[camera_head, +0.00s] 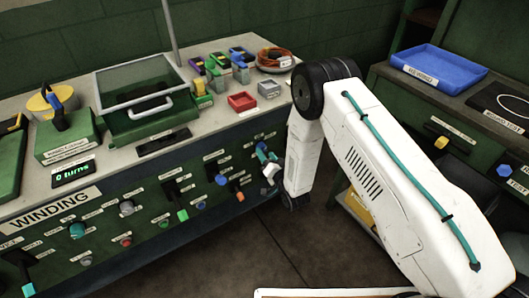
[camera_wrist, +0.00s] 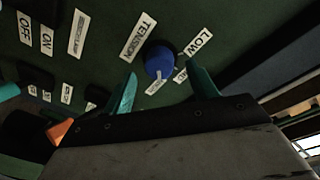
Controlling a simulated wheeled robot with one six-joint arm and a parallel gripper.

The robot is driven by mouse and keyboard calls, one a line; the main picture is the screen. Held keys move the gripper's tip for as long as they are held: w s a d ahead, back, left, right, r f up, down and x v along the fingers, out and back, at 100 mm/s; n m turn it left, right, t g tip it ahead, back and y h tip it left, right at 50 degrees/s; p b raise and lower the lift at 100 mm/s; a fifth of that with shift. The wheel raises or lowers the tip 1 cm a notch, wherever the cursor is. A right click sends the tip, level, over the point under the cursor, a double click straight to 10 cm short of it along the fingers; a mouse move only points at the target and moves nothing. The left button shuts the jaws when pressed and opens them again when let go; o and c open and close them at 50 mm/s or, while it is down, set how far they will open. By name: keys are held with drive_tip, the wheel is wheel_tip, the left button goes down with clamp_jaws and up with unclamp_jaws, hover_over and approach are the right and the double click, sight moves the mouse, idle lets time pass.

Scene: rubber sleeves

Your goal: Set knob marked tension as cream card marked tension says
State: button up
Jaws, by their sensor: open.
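In the wrist view, a blue round knob (camera_wrist: 158,62) sits on the dark green panel. A white plate reading TENSION (camera_wrist: 138,37) is beside it on the left, and one reading LOW (camera_wrist: 199,42) is to its right. Two smaller plates near the knob are too small to read surely. My gripper (camera_wrist: 161,73) is open, its teal fingers on either side of the knob in the picture; I cannot tell whether they touch it. In the head view my gripper (camera_head: 265,156) is at the right end of the winding panel. I cannot make out a cream card marked tension.
The front panel holds more knobs and switches, including an orange-tipped one (camera_head: 238,193) and a green-tipped one (camera_head: 182,214) left of my gripper. A red tray (camera_head: 241,101) stands on the bench above. A second bench with a blue tray (camera_head: 438,66) is at right.

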sight(262, 148)
drive_tip(key=shift+x, duration=1.25)
drive_tip(key=c, duration=1)
